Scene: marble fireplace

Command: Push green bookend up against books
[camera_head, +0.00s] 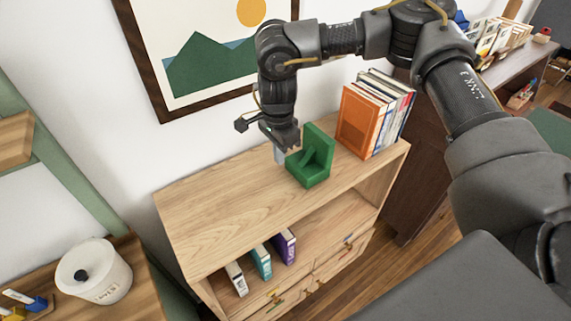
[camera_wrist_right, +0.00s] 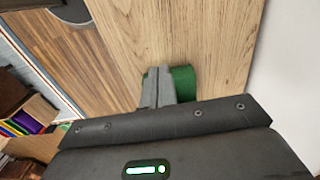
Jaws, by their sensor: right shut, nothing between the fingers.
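The green bookend (camera_head: 312,163) stands upright on top of the wooden shelf unit (camera_head: 215,225). A row of books (camera_head: 375,115) with an orange one in front stands on the same top to its right, with a gap of bare wood between. My right gripper (camera_head: 279,155) is shut and empty, pointing down just left of the bookend; whether it touches is unclear. In the right wrist view the shut fingers (camera_wrist_right: 158,88) show in front of the bookend (camera_wrist_right: 183,82), hiding part of it. My left gripper is not in view.
Several books (camera_head: 262,262) stand on the lower shelf of the unit. A framed picture (camera_head: 205,55) hangs on the wall behind. A white canister (camera_head: 95,272) stands on another surface at the lower left. The left part of the top is clear.

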